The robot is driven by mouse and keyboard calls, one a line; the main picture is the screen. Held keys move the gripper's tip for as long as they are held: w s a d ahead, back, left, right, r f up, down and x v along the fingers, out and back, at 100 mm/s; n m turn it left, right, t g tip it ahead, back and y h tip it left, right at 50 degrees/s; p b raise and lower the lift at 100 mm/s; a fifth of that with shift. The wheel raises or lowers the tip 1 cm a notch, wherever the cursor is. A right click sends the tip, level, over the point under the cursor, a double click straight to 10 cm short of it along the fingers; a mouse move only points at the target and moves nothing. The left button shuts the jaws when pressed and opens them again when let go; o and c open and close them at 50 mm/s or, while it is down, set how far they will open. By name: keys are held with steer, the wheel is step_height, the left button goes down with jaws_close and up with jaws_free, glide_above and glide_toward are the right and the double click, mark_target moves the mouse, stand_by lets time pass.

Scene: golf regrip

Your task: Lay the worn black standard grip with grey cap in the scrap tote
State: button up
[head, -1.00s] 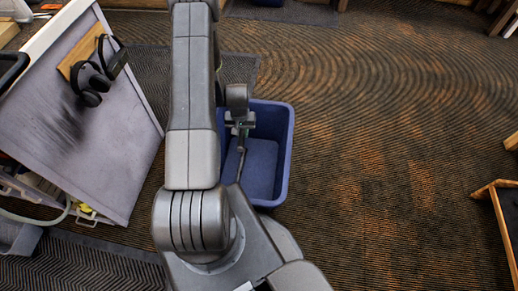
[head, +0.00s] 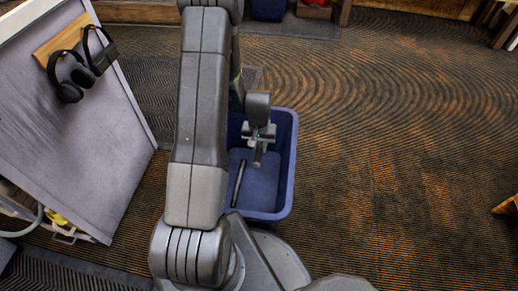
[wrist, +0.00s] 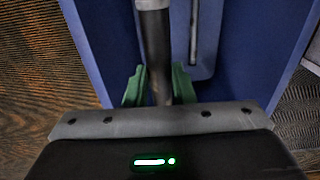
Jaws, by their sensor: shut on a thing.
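My gripper (wrist: 158,87) is shut on a dark grip (wrist: 155,45), which stands between its green fingertips in the wrist view. The grip's far end looks lighter grey and runs out at the top edge. In the head view my gripper (head: 258,157) is over the blue scrap tote (head: 285,165), inside its rim outline. The tote's walls also fill much of the wrist view (wrist: 250,60). A dark thin stick (head: 238,183) shows over the tote floor at the left; I cannot tell whether it is the held grip.
A thin grey rod (wrist: 193,35) shows against the tote floor in the wrist view. A tilted grey panel (head: 75,130) with black headphones (head: 72,80) stands at the left. Patterned carpet (head: 400,150) to the right of the tote is clear.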

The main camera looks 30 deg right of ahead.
step_height(320, 180, down, 18)
steer(key=b, duration=1.2)
steer(key=shift+r, duration=0.1)
steer(key=o, duration=1)
steer(key=shift+r, duration=0.1)
step_height(320, 180, up, 14)
steer(key=p, duration=0.5)
steer(key=shift+s+f+p, duration=0.1)
steer(key=shift+f+p, duration=0.1)
steer(key=shift+p, duration=0.1)
